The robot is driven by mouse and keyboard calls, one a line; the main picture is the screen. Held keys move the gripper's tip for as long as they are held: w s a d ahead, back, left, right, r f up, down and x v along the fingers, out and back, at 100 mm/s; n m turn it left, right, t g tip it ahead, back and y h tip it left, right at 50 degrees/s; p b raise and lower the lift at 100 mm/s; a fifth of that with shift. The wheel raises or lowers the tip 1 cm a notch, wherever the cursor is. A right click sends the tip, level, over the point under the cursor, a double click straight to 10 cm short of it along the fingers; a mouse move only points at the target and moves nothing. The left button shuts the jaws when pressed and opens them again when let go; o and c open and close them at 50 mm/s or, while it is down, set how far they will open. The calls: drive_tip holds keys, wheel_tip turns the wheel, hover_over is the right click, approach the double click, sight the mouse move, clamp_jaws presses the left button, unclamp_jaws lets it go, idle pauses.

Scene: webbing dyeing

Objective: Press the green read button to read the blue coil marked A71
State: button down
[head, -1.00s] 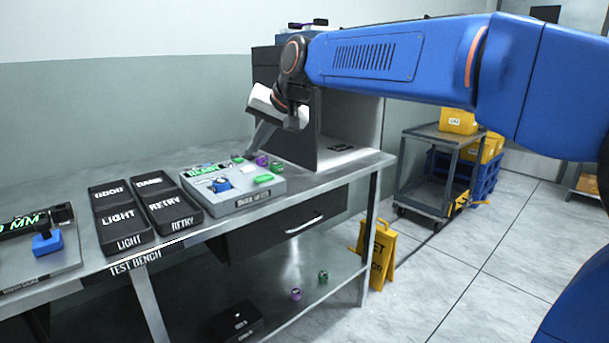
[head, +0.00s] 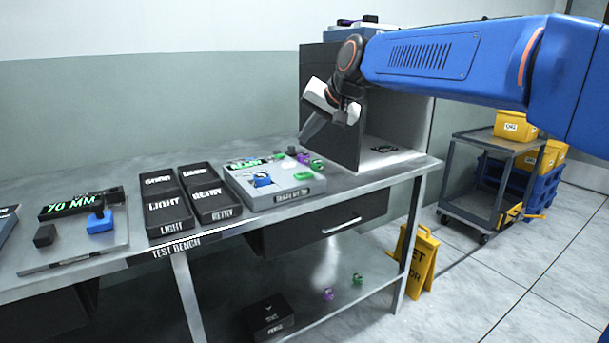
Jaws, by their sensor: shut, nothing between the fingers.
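The reader box (head: 285,199), pale grey, sits on the test bench near its right end. A small blue coil (head: 263,181) sits on its left part; its marking is too small to read. A lit green display (head: 244,162) is at its back left. A green button (head: 304,176) is on its right part. My gripper (head: 306,139) is shut and empty, pointing down and left above the back of the box, apart from the green button.
Black trays (head: 170,217) marked LIGHT and RETRY stand left of the box. A gauge with a green display (head: 82,203) is farther left. A dark cabinet (head: 327,92) stands behind my gripper. A yellow floor sign (head: 418,262) and a cart (head: 476,190) stand right.

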sight(307, 175)
drive_tip(key=shift+f, duration=3.7)
drive_tip(key=shift+f, duration=0.1)
drive_tip(key=shift+f, duration=0.25)
drive_tip(key=shift+f, duration=0.5)
drive_tip(key=shift+r, duration=0.9)
drive_tip(key=shift+r, duration=2.55)
